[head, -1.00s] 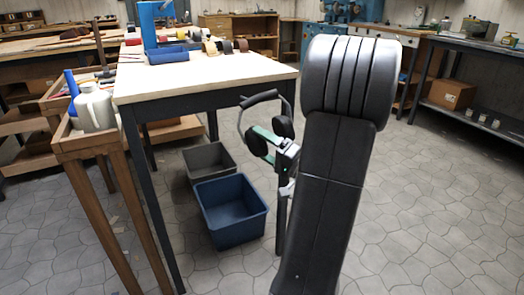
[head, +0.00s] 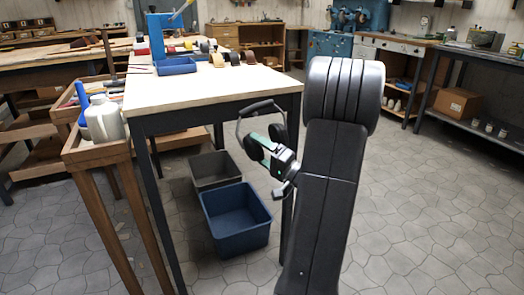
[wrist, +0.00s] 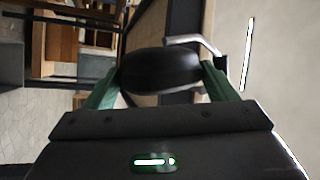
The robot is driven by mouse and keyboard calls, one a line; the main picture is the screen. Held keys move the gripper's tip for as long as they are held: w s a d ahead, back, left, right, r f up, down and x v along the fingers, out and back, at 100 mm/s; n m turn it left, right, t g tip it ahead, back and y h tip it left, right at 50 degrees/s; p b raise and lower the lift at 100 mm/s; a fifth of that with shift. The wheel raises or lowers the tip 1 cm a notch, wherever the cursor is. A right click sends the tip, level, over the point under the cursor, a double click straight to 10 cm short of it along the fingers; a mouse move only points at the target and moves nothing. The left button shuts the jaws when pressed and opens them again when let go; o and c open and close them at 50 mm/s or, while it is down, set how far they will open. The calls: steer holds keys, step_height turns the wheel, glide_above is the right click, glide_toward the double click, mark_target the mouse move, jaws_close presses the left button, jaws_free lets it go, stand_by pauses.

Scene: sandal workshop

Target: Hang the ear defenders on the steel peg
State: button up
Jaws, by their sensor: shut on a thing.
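The ear defenders (head: 252,149) have black cups and a black padded headband on thin grey arms. They hang in the air beside the near right corner of the workbench, headband up. My gripper (head: 264,143) is shut on them, its green fingers at the cups. In the wrist view my gripper (wrist: 160,82) has one green finger on each side of a black cup of the ear defenders (wrist: 160,67). A bent silvery bar shows just beyond the cup; I cannot tell whether it is the headband arm or the peg. I cannot make out the steel peg in the head view.
The workbench (head: 215,92) with dark legs stands left of my arm. A blue bin (head: 236,240) and a grey bin (head: 214,170) sit on the floor beneath it. A wooden stand with a pale jug (head: 104,120) is at left. Stone floor at right is clear.

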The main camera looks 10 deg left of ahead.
steer(key=shift+w+a+p, duration=0.45)
steer(key=shift+w+p, duration=0.05)
steer(key=shift+w, duration=0.15)
steer(key=shift+w+a+p, duration=0.4)
steer(key=shift+w+p, duration=0.05)
steer(key=shift+w, duration=0.2)
steer(key=shift+w+a+f+b, duration=0.15)
steer(key=shift+f+b, duration=0.15)
steer(key=shift+b, duration=0.15)
steer(key=shift+w+a+f+b, duration=0.25)
steer(key=shift+w+b, duration=0.1)
steer(key=shift+b, duration=0.4)
steer(key=o, duration=1.2)
steer(key=shift+d, duration=0.15)
steer(key=p+v, duration=0.1)
steer(key=v, duration=1.2)
steer(key=shift+d, duration=0.25)
